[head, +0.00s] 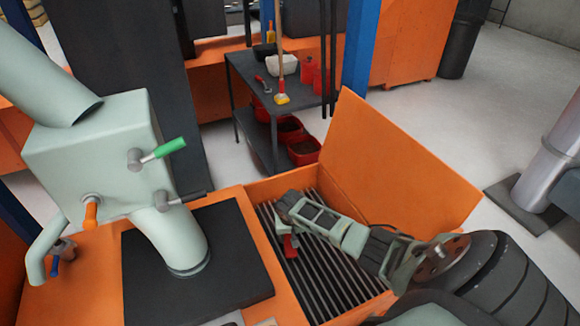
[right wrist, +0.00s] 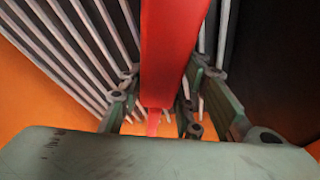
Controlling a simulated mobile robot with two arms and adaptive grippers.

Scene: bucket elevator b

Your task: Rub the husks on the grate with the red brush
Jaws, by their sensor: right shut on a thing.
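My right gripper (head: 290,216) is over the grate (head: 318,292), a set of dark parallel bars inside an orange-walled opening. It is shut on the red brush (head: 290,243), of which only a small red part shows below the fingers in the head view. In the right wrist view, the red brush (right wrist: 172,45) runs between the fingers of my right gripper (right wrist: 165,100), with the grate bars (right wrist: 65,50) behind it. I cannot tell whether the bristles touch the bars. No husks can be made out on the grate. My left gripper is out of view.
An orange panel (head: 395,160) stands up behind the grate. Left of it is a black plate (head: 215,265) under a pale green machine body (head: 95,150) with coloured handles. A dark shelf table (head: 245,75) with containers stands at the back.

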